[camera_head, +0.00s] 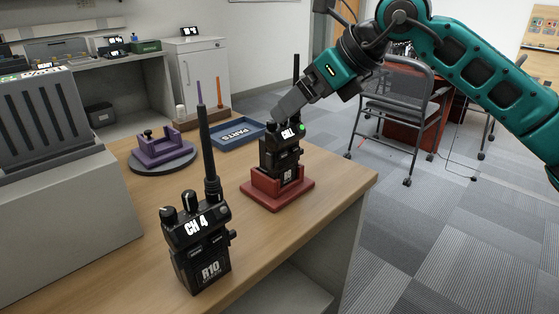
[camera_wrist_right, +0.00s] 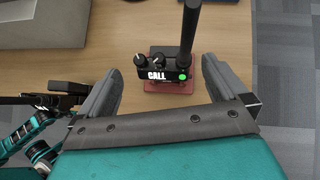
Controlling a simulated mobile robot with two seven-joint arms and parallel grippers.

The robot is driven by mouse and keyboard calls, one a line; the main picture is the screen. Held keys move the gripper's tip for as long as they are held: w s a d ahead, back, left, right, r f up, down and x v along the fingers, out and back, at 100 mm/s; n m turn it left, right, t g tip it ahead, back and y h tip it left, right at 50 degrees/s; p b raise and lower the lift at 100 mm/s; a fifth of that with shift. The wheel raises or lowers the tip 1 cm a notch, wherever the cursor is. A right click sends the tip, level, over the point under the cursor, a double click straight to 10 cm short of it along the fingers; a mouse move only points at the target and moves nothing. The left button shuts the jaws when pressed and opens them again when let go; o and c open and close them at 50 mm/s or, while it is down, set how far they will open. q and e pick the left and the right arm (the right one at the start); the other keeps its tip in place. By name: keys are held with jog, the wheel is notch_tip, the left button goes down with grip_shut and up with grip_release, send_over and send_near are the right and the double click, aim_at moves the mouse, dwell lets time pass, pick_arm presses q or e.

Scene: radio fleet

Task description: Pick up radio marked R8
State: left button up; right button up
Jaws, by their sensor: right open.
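A black radio (camera_head: 281,156) stands upright in a red cradle (camera_head: 277,194) near the table's right edge. My right gripper (camera_head: 285,121) is at the radio's top, coming from the upper right. In the right wrist view, its open grey fingers (camera_wrist_right: 160,74) are on either side of the radio (camera_wrist_right: 165,74), with gaps, and hold nothing. A second black radio (camera_head: 200,245), marked "R10" and showing "CH 4", stands nearer. My left gripper is not seen.
A purple cradle (camera_head: 164,148) on a round grey base and a blue "PARTS" tray (camera_head: 238,133) lie behind on the wooden table (camera_head: 120,270). A grey slotted unit (camera_head: 45,120) stands at left. A chair (camera_head: 400,100) stands on the floor beyond the table.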

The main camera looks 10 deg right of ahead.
aim_at(284, 125)
jog(key=b+x, duration=0.1)
jog(key=x, duration=0.4)
jog(key=shift+w+f, duration=0.1)
jog(key=shift+f, duration=0.4)
jog(key=c, duration=1.5)
jog(key=shift+r, duration=0.15)
jog(key=shift+c, duration=0.3)
jog(key=shift+r, duration=0.15)
